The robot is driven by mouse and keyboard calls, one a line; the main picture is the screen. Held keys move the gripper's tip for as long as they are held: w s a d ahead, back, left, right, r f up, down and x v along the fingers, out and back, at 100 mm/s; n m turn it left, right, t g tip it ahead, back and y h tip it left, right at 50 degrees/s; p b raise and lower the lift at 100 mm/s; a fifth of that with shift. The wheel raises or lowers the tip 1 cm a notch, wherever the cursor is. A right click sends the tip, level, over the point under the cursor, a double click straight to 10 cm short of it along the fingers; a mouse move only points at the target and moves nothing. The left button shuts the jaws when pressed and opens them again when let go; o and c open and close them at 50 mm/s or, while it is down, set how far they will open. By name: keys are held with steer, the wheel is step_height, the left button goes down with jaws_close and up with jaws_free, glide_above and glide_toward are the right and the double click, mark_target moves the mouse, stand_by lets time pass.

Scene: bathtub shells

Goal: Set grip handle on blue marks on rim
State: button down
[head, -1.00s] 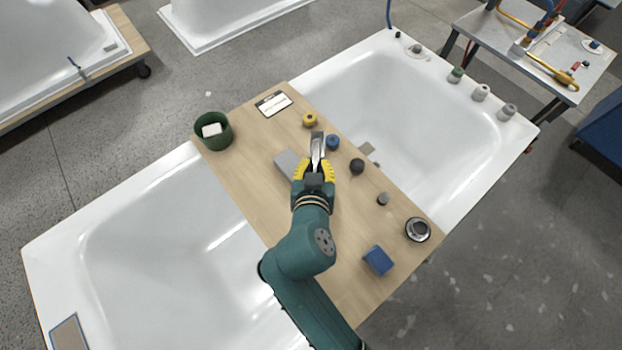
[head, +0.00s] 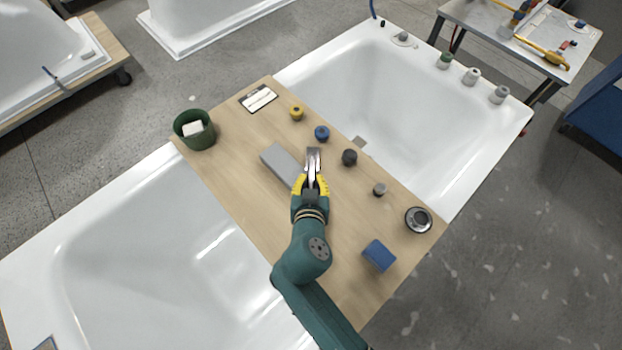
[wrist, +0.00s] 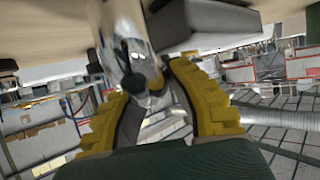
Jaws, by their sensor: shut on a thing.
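My gripper (head: 312,182) has yellow fingers and is shut on a shiny chrome grip handle (head: 313,159). The handle points away from my arm, over the wooden board (head: 345,285). In the wrist view the handle (wrist: 125,40) runs up from between the yellow fingers (wrist: 165,105). A grey block (head: 277,158) lies on the board just left of the handle. I cannot make out blue marks on either rim.
On the board are a green cup (head: 195,130), a label card (head: 258,98), a yellow knob (head: 297,113), a blue knob (head: 322,132), a dark knob (head: 349,157), a round drain fitting (head: 418,219) and a blue block (head: 379,255). Several bottles (head: 471,76) stand on the far rim.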

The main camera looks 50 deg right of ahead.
steer(key=c, duration=1.5)
jaws_free()
steer(key=shift+f, duration=0.25)
steer(key=o, duration=0.4)
steer(key=shift+r, duration=0.1)
steer(key=shift+c, duration=0.2)
